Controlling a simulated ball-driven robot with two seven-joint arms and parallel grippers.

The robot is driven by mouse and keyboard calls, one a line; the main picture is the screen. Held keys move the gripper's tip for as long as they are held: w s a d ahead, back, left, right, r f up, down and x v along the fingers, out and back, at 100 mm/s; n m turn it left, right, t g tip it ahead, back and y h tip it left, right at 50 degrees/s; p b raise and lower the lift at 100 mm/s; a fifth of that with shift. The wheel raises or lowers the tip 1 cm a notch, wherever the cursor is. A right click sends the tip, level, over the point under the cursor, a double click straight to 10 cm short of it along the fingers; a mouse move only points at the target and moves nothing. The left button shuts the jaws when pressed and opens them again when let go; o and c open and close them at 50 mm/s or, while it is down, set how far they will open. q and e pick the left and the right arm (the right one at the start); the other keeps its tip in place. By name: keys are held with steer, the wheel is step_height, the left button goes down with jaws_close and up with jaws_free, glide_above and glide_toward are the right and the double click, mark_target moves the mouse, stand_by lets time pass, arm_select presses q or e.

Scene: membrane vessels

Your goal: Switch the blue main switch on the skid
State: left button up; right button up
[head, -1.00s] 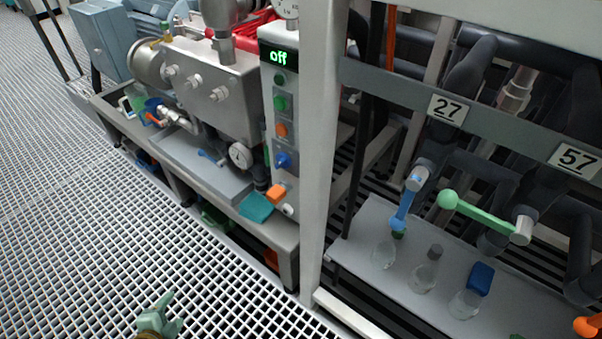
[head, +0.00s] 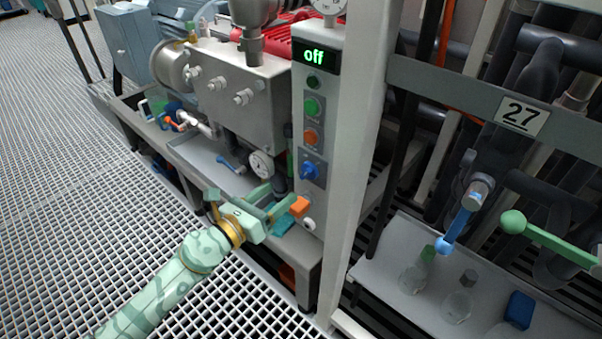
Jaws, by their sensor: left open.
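The blue main switch (head: 309,171) is a rotary knob on the grey control panel (head: 331,150) of the skid. It sits below a green button (head: 311,107) and an orange button (head: 310,137). My right gripper is not in view.
A white post (head: 365,160) stands right of the panel. A pressure gauge (head: 261,164) and a steel pump block (head: 240,90) are to the left. Grating floor (head: 80,220) is clear.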

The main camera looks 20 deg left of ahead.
mark_target(303, 174)
arm_select(q)
steer(key=x, duration=0.4)
steer(key=shift+w+d+f, duration=0.1)
steer(key=shift+w, duration=0.15)
steer(key=b+x, duration=0.1)
steer(key=x, duration=0.2)
steer(key=shift+w+d+f, duration=0.15)
steer(key=shift+w, duration=0.2)
steer(key=shift+w+d, duration=0.15)
steer(key=shift+w, duration=0.2)
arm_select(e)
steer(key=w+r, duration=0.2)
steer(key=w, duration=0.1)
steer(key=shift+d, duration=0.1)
arm_select(q)
steer(key=c, duration=1)
